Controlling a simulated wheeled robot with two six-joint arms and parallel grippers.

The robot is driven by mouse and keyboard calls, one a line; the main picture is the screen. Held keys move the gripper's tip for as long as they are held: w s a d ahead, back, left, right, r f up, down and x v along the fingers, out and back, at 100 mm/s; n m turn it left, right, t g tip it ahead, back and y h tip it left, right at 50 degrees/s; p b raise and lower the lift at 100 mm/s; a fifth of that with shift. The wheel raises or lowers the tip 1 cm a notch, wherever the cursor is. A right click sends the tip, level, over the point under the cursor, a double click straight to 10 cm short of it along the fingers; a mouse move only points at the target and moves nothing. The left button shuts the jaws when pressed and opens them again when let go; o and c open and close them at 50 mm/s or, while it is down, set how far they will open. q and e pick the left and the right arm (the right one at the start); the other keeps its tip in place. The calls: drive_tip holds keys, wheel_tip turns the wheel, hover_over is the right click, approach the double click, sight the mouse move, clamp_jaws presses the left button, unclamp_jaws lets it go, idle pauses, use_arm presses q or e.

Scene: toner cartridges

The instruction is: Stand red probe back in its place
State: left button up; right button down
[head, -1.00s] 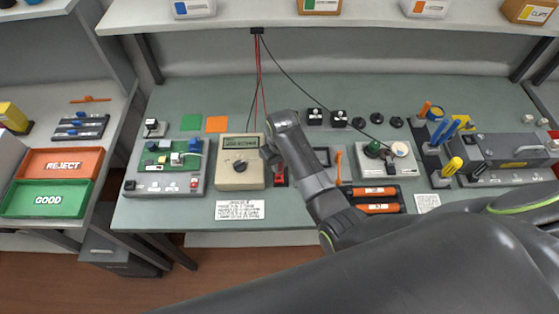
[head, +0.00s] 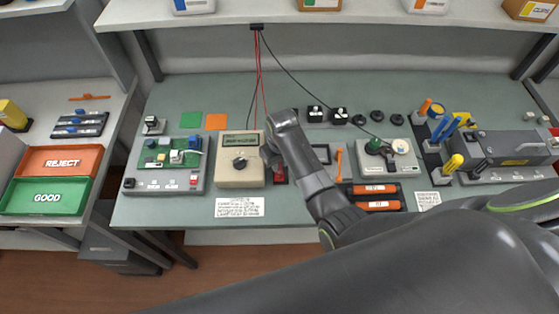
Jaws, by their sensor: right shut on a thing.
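My right arm comes in from the lower right, and its wrist hides most of my right gripper (head: 269,148) at the right edge of the beige meter (head: 228,177). A red lead (head: 261,85) hangs from the bracket under the shelf and runs down to this gripper. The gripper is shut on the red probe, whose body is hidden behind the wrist. A small dark holder with a red part (head: 280,175) stands just right of the meter, partly covered by my arm. My left gripper is not in view.
A circuit board on a grey fixture (head: 140,185) stands left of the meter. Right of my arm are orange cartridges (head: 378,205) in a dark tray and a grey station (head: 372,163) with a black lead. A white label card (head: 240,207) lies in front of the meter.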

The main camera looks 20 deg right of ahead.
drive_tip(key=shift+f, duration=0.45)
idle(0.7)
drive_tip(key=shift+f, duration=0.75)
idle(0.8)
drive_tip(key=c, duration=1.2)
unclamp_jaws()
